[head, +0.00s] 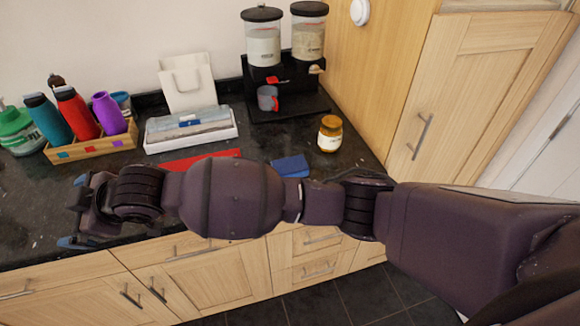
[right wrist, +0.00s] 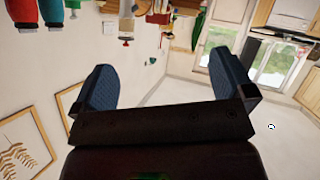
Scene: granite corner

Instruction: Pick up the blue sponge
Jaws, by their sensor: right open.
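The blue sponge (head: 290,166) lies flat on the dark granite counter, just behind my right arm in the head view. Its near edge is partly hidden by the arm. My right arm crosses the view from the right, and my right gripper (head: 76,212) is at the far left, over the front part of the counter, well left of the sponge. In the right wrist view the gripper (right wrist: 163,85) shows two blue fingers wide apart with nothing between them. The sponge does not show in that view. My left gripper does not show.
A red flat item (head: 200,160) lies left of the sponge, partly behind my arm. An amber jar (head: 330,134) stands right of it. Behind are a white tray (head: 190,140), a wooden bottle box (head: 92,147) and a dispenser stand (head: 300,103) with a mug (head: 267,98).

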